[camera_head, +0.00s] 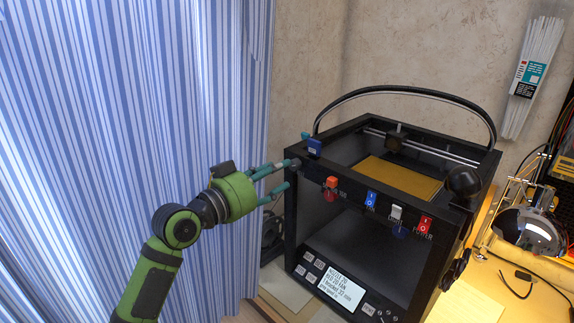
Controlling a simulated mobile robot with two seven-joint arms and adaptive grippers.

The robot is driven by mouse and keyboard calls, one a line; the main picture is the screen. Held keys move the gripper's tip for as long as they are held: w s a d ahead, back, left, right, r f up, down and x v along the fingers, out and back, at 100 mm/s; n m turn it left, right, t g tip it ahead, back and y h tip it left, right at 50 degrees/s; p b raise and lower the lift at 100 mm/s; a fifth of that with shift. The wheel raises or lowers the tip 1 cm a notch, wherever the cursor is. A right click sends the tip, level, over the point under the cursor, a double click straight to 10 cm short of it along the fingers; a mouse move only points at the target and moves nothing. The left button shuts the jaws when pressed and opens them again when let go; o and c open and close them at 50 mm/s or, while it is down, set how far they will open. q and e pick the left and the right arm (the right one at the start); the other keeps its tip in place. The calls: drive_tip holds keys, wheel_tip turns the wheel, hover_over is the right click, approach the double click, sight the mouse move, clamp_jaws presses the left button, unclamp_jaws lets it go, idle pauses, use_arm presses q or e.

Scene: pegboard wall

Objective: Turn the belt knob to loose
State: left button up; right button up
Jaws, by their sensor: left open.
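A black 3D printer (345,215) stands on the table right of centre, with a lit screen (339,289) on its lower front. No readable label marks the belt knob, so I cannot tell for sure which part it is. A small dark round part (295,163) sits at the printer's upper left front corner, partly covered by a fingertip. A large black ball-shaped knob (464,182) is at the upper right corner. My left gripper (288,175) is open, its teal fingers pointing right at the upper left corner. Contact cannot be told. My right gripper is not in view.
Orange (332,183), blue (372,198), white (396,212) and red (425,223) controls line the printer's front top bar. A blue block (314,147) sits on its left corner. A striped curtain (130,110) hangs left.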

sight(292, 165)
use_arm(q)
drive_tip(key=shift+p+x, duration=0.45)
drive_tip(key=shift+x, duration=1.55)
clamp_jaws()
drive_tip(key=shift+r, duration=0.1)
drive_tip(key=shift+w+a+n+p, duration=0.1)
drive_tip(key=shift+n+p, duration=6.55)
drive_tip(key=shift+n, duration=5.15)
